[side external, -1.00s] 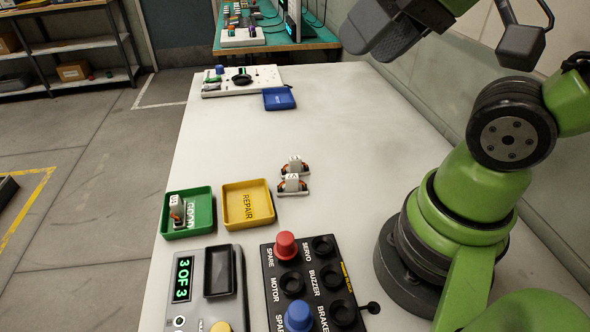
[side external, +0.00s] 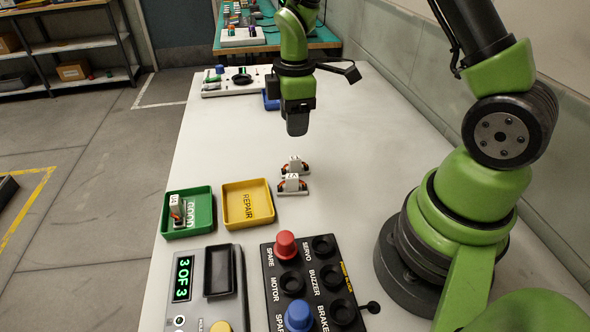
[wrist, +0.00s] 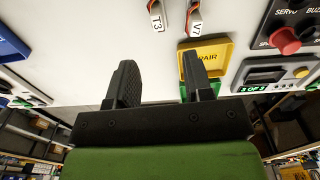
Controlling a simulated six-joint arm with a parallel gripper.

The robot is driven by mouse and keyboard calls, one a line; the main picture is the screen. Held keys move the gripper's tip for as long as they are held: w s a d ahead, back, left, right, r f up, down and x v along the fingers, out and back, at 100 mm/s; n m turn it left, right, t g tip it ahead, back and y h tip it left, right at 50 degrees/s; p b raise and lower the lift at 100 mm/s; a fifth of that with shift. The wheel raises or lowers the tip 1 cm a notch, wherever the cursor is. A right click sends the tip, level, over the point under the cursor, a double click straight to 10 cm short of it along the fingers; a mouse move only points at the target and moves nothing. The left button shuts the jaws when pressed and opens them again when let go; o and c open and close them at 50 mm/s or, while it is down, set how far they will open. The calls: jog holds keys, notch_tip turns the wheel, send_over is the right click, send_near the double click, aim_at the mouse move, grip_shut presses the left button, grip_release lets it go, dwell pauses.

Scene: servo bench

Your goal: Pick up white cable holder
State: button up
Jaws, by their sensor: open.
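Two white cable holders with orange and dark sides stand on the bench, one behind the other: the far one (side external: 294,165) and the near one (side external: 292,184). In the wrist view one is labelled T3 (wrist: 157,18) and the other V7 (wrist: 194,25). A similar white holder (side external: 176,207) stands in the green tray (side external: 187,232). My gripper (side external: 298,128) hangs above the bench, behind and higher than the pair, touching nothing. In the wrist view my gripper (wrist: 160,78) has its fingers apart with nothing between them.
A yellow REPAIR tray (side external: 230,220) sits beside the green one. A counter box reading "3 OF 3" (side external: 195,300) and a black button panel (side external: 285,265) stand at the front. A partly hidden blue tray (side external: 271,103) and white board lie far back.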

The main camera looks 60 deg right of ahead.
aim_at(295, 157)
jog(key=f, duration=1)
jog(key=shift+d+f, duration=0.25)
jog(key=shift+f, duration=0.05)
grip_shut()
